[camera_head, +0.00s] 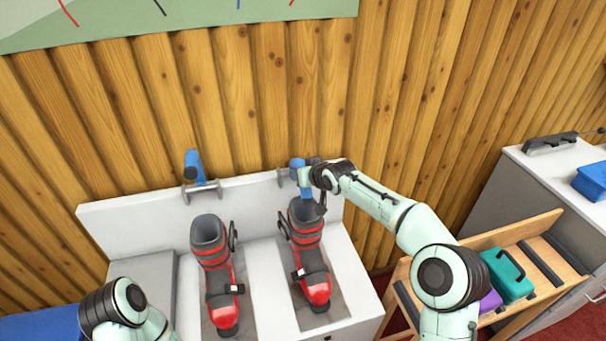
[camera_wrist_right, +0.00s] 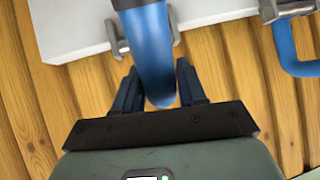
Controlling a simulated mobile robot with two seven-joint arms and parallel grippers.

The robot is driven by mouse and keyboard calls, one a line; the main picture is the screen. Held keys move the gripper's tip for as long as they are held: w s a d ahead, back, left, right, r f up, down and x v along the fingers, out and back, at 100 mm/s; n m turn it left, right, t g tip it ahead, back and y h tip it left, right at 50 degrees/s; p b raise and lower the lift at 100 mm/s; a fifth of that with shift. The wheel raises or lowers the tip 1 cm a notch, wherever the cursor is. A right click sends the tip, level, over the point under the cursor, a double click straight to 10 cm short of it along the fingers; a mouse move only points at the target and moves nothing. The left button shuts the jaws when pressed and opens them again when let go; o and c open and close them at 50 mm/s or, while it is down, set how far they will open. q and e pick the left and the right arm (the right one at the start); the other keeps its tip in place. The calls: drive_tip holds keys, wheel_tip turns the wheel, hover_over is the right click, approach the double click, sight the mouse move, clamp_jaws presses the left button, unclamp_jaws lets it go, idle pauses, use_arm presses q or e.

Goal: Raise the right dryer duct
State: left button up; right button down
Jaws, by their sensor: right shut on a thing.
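The right dryer duct (camera_head: 306,186) is a blue tube at the back of the white dryer (camera_head: 258,262), bent down toward the open top of the right red boot (camera_head: 311,262). In the right wrist view the duct (camera_wrist_right: 147,45) runs between the two dark fingers of my right gripper (camera_wrist_right: 157,72), which is shut on it. The left duct (camera_head: 195,167) stands up, clear of the left red boot (camera_head: 214,260); part of it shows in the right wrist view (camera_wrist_right: 283,50). My left arm shows at the bottom left of the head view, its gripper out of frame.
A ribbed wooden wall (camera_head: 420,90) stands close behind the dryer. On the right are a wooden bench (camera_head: 530,232) with a teal case (camera_head: 507,275) and a purple item (camera_head: 489,302), and a grey cabinet with a blue box (camera_head: 592,180).

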drive_tip(key=c, duration=0.7)
unclamp_jaws()
drive_tip(key=shift+c, duration=0.2)
drive_tip(key=shift+s+d, duration=0.1)
drive_tip(key=shift+s+d+r, duration=0.15)
drive_tip(key=shift+s+r, duration=0.05)
drive_tip(key=shift+s, duration=0.1)
use_arm(q)
drive_tip(key=s+f+b, duration=0.3)
drive_tip(key=s+f, duration=0.1)
drive_tip(key=shift+s+f+g, duration=0.15)
drive_tip(key=shift+s+g, duration=0.15)
use_arm(e)
drive_tip(key=v, duration=1.2)
drive_tip(key=shift+r, duration=0.15)
drive_tip(key=shift+s, duration=0.15)
